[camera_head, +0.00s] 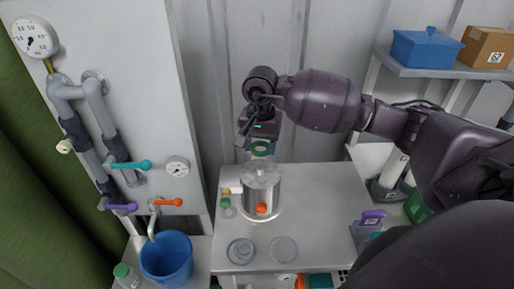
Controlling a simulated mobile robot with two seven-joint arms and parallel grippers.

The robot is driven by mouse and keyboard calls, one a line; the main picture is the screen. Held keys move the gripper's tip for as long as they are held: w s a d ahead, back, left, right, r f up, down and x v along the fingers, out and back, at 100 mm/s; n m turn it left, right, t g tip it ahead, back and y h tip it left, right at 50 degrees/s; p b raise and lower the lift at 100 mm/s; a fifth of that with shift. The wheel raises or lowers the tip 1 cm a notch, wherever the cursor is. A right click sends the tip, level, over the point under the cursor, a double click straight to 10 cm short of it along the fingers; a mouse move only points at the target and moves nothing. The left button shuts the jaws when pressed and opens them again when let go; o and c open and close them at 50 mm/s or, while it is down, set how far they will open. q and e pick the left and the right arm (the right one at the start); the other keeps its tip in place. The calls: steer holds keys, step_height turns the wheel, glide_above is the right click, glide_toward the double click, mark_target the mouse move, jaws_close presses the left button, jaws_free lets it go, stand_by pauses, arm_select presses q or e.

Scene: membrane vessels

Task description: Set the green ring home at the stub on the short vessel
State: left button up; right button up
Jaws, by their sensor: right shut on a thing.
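A short steel vessel (262,195) stands upright on the steel table, with a clear, glassy upper part and an orange round piece (261,208) low on its front. My right gripper (257,141) points down above the vessel and is shut on the green ring (260,149). My left gripper is not in view.
The steel table (325,215) is clear to the right of the vessel. Two round discs, left (241,252) and right (284,250), lie in front. Small green-topped and yellow pieces are left of the vessel. A blue bucket (167,258) and wall pipes with coloured valve handles stand farther left.

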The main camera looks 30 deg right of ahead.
mark_target(260, 169)
steer(key=shift+f, duration=0.5)
steer(key=shift+f+b, duration=0.3)
steer(key=shift+f, duration=0.1)
steer(key=shift+f+b, duration=0.3)
steer(key=shift+f, duration=0.5)
steer(key=shift+f+b, duration=0.65)
steer(key=shift+f, duration=1.35)
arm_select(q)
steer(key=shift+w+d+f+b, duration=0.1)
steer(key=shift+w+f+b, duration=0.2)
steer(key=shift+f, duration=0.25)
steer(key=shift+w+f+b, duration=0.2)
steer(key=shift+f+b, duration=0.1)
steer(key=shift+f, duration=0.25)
arm_select(e)
steer(key=shift+f, duration=0.25)
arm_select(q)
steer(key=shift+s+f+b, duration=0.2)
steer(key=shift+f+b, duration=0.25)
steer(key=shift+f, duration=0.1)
arm_select(e)
steer(key=shift+f, duration=0.15)
